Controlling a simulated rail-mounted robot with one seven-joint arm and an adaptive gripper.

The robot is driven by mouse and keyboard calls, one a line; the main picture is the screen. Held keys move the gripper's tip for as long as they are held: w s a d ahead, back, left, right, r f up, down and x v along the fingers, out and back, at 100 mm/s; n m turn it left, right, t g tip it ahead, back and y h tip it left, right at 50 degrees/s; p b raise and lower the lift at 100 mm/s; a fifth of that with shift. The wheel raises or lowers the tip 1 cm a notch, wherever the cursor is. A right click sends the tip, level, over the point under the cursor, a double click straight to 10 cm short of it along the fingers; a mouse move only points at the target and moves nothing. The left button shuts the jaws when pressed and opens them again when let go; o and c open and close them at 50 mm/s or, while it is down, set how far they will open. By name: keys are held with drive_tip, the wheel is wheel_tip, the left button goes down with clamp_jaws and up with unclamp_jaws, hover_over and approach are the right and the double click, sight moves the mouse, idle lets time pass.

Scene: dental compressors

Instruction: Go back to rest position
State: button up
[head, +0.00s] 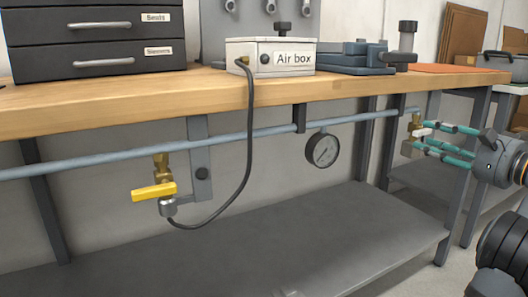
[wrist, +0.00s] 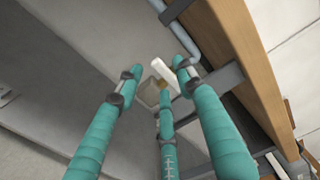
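My gripper (head: 436,139) is at the right in the head view, with its teal fingers pointing left toward a brass valve (head: 416,122) with a white handle (head: 423,132). In the wrist view my gripper (wrist: 154,82) has its fingers spread apart, and the white handle (wrist: 171,75) shows between and beyond their tips. Nothing appears clamped in the fingers. Whether a fingertip touches the handle I cannot tell. The valve hangs at the right end of the grey-blue pipe (head: 245,137) under the workbench.
The wooden workbench (head: 110,115) is above the pipe, its legs and lower shelf (head: 330,235) close by. A yellow-handled valve (head: 153,191), a pressure gauge (head: 322,149) and a black cable (head: 248,130) from the air box (head: 270,56) are left of my gripper.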

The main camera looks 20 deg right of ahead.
drive_tip(key=shift+w+r+p, duration=0.35)
drive_tip(key=shift+w+p, duration=0.2)
drive_tip(key=shift+w, duration=0.25)
drive_tip(key=shift+r+m+p, duration=0.35)
drive_tip(key=shift+m+p, duration=0.55)
drive_tip(key=shift+s+r+m+p, duration=0.1)
drive_tip(key=shift+r+m+p, duration=0.15)
drive_tip(key=shift+m+p, duration=0.5)
drive_tip(key=m+p, duration=0.3)
drive_tip(key=m, duration=0.1)
drive_tip(key=shift+d+r, duration=0.15)
